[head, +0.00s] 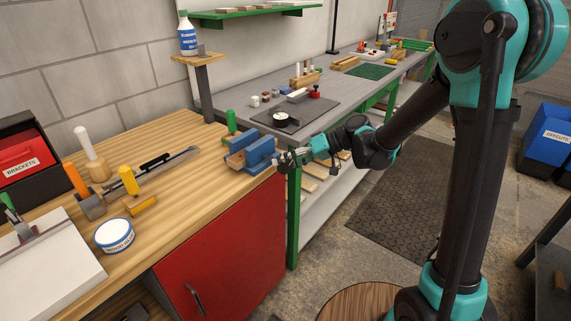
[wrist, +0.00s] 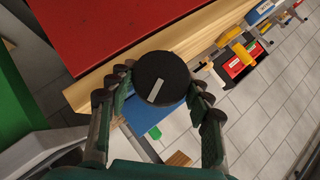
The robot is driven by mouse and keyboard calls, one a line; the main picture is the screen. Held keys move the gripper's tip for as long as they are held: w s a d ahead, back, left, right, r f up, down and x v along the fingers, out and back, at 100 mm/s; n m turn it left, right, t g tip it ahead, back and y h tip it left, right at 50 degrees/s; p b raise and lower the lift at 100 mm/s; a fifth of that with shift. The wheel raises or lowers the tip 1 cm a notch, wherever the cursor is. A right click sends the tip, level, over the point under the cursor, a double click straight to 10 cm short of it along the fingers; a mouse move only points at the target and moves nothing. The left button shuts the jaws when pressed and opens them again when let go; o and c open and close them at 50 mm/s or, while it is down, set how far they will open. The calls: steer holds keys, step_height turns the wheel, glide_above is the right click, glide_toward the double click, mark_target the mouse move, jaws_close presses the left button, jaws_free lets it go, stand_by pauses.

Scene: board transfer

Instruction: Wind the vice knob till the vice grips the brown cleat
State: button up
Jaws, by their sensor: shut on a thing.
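The blue vice (head: 262,151) sits at the right end of the wooden bench, beside the bench edge. A brown piece, seemingly the cleat (head: 236,159), shows at the vice's left side; whether the jaws touch it is too small to tell. The round black vice knob (wrist: 163,78) has a pale stripe on its face, slanted in the wrist view. My gripper (head: 283,163) is at the vice's right end, with its fingers shut on the knob from both sides. Part of the blue vice (wrist: 158,114) shows behind the knob. The cleat cannot be made out in the wrist view.
The wooden bench (head: 190,205) also carries a white-and-blue tin (head: 114,236), a yellow-handled tool (head: 129,181) and a green-topped item (head: 231,122) close behind the vice. A red cabinet door (head: 225,255) is below. A grey workbench (head: 330,98) stands beyond.

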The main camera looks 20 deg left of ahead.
stand_by(0.3)
steer(key=o, duration=1.2)
steer(key=shift+c, duration=0.2)
steer(key=v, duration=1.2)
